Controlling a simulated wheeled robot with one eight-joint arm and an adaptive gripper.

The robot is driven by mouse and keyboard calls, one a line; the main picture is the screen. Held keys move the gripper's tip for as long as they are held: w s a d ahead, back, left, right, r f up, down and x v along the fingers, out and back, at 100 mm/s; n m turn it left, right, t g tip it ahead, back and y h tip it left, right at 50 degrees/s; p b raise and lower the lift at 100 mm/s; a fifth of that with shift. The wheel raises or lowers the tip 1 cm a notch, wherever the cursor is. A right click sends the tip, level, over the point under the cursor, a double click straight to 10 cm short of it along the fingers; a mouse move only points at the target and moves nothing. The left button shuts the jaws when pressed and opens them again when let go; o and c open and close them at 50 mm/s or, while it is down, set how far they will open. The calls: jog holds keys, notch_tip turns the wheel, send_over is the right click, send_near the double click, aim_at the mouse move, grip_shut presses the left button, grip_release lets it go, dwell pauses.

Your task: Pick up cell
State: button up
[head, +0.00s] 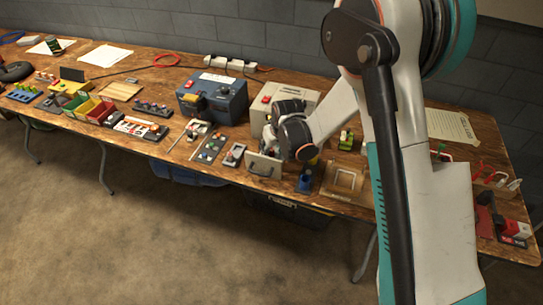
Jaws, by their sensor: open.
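I cannot single out the cell for sure; several small parts on the wooden bench (165,65) could be it. My gripper (271,138) is low over the bench, in front of the beige box (296,91) and above a grey metal plate with a handle (263,165). My wrist and arm hide much of the gripper and of the beige box's front. The jaws are open; I see nothing held in them. A small blue holder (305,184) stands just right of the plate, below my wrist.
A blue box (212,99) stands left of the beige one. A wooden frame (343,182) lies to the right. A green-yellow block (346,139) stands behind it.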

jog(key=shift+w+f, duration=0.1)
jog(key=shift+f, duration=0.2)
jog(key=shift+r, duration=0.1)
grip_shut()
jog(key=shift+r, duration=0.1)
